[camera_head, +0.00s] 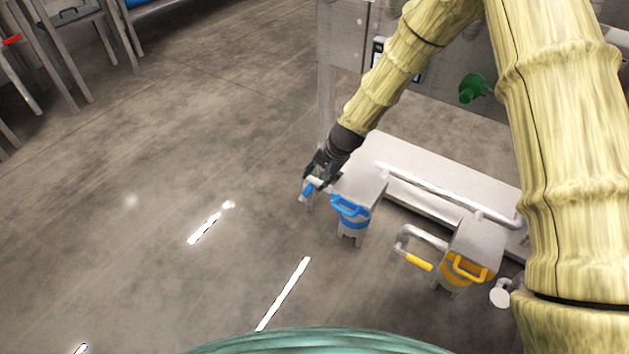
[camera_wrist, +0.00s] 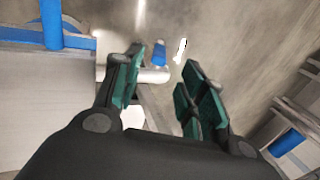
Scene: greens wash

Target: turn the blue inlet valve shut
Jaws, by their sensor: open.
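The blue inlet valve's lever (camera_head: 307,189) shows in the head view at the left end of the piping, beside a blue-handled unit (camera_head: 350,212). My gripper (camera_head: 319,179) is right at this lever, partly covering the valve. In the wrist view my gripper (camera_wrist: 162,92) is open, with its green-padded fingers apart. The blue lever tip (camera_wrist: 159,53) appears between and beyond the fingers, at the end of a pale pipe (camera_wrist: 152,76). The left finger overlaps the pipe's near end. I cannot tell whether either finger touches the valve.
A yellow lever (camera_head: 419,262) and a yellow-handled unit (camera_head: 467,269) stand to the right. A steel bench (camera_head: 440,185) with a long pipe lies behind. A green object (camera_head: 473,88) is farther back. The floor (camera_head: 150,200) to the left is clear.

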